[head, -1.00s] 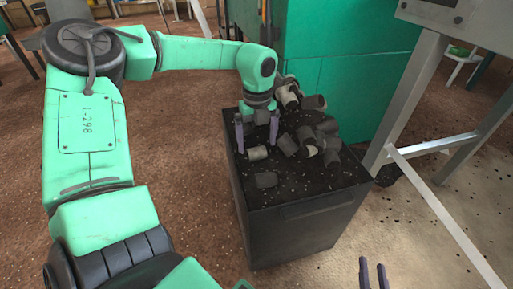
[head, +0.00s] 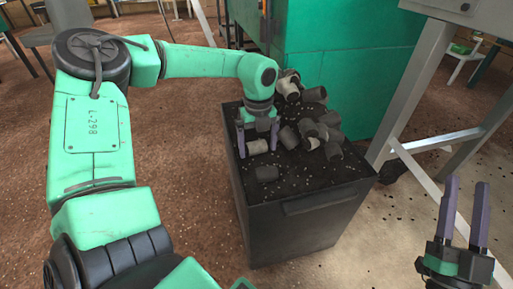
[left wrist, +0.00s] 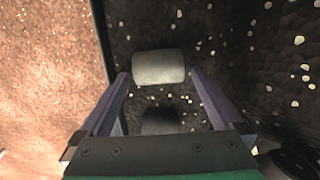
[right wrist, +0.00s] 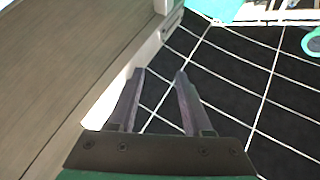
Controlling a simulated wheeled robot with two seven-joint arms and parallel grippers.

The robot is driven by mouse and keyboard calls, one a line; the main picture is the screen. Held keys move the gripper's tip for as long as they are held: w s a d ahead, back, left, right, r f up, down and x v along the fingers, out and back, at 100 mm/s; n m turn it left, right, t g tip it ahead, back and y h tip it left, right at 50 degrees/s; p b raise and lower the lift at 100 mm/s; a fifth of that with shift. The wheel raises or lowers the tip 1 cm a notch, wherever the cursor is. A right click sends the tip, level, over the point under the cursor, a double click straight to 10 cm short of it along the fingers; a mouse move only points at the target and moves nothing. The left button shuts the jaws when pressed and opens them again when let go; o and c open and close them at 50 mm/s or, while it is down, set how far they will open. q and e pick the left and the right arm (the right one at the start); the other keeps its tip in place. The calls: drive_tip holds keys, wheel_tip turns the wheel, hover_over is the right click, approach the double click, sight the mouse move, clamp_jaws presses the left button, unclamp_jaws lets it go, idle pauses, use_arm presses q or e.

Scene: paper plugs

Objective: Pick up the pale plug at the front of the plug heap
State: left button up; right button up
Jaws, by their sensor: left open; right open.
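The pale plug (head: 257,147) lies on its side on the dark top of the bin, at the front left of the plug heap (head: 312,128). In the left wrist view the pale plug (left wrist: 158,67) lies crosswise just ahead of and between the fingertips. My left gripper (head: 257,152) is open, pointing down over it, with a finger to each side; I cannot tell whether they touch it. My right gripper (head: 464,190) is open and empty, away to the right of the bin.
A dark plug (head: 267,174) lies in front of the pale one and also shows in the left wrist view (left wrist: 160,121). The black bin (head: 290,222) has a raised rim. A green cabinet (head: 345,70) stands behind, and a grey metal frame (head: 412,95) stands right.

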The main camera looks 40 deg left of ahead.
use_arm(q)
drive_tip(key=shift+f, duration=0.35)
drive_tip(key=c, duration=1.4)
use_arm(e)
drive_tip(key=r, duration=0.2)
drive_tip(key=shift+s+d+r+t+y, duration=0.25)
drive_tip(key=shift+r+t+y, duration=0.1)
drive_tip(key=shift+t+y, duration=0.05)
use_arm(q)
drive_tip(key=shift+o, duration=0.2)
drive_tip(key=shift+r, duration=0.2)
